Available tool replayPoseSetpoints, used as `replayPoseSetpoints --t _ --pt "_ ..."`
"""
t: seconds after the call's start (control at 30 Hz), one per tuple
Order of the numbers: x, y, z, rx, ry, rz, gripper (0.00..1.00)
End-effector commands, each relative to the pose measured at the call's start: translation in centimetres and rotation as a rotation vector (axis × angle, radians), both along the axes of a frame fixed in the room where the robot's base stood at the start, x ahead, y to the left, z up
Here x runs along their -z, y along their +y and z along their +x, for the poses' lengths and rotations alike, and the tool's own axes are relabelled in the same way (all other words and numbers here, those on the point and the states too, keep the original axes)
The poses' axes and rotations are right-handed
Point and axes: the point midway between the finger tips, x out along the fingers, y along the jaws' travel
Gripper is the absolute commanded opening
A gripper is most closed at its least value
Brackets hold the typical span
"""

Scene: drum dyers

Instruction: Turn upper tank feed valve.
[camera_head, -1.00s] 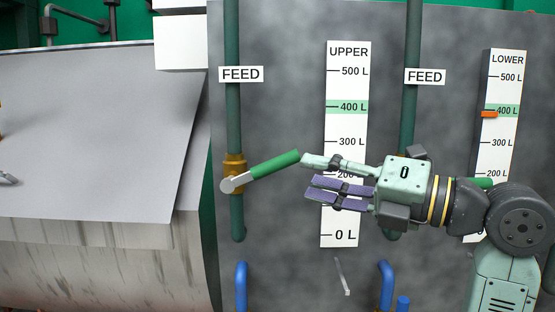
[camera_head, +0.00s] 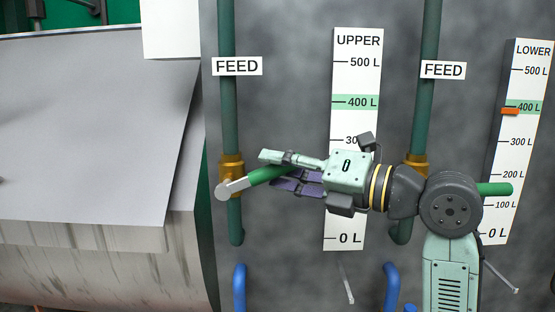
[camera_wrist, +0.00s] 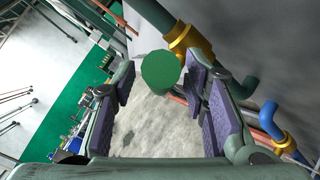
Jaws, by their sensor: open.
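The upper feed valve is a brass body (camera_head: 231,168) on the left FEED pipe, with a grey lever and a green handle (camera_head: 264,176). The lever points right and slightly up. My gripper (camera_head: 270,172) comes from the right with its fingers on either side of the handle, open. In the wrist view the green handle's round end (camera_wrist: 160,70) sits between the two finger pads, with gaps visible at both sides. The UPPER gauge (camera_head: 352,85) is partly hidden by my gripper; no marker shows on its visible part.
A second brass valve (camera_head: 414,165) on the right FEED pipe is partly behind my arm; its green handle (camera_head: 495,189) sticks out to the right. The LOWER gauge (camera_head: 515,150) has an orange marker just under 400 L. Blue pipes (camera_head: 240,287) stand below.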

Motion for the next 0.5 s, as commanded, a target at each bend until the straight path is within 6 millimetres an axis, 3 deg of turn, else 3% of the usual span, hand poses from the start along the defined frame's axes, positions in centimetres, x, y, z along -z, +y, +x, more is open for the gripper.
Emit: replayPoseSetpoints --t 0.4,0.5 --pt "0.04 0.84 0.49 -0.001 0.000 0.001 0.40" --pt "0.04 0.83 0.48 0.000 -0.001 0.001 0.34"
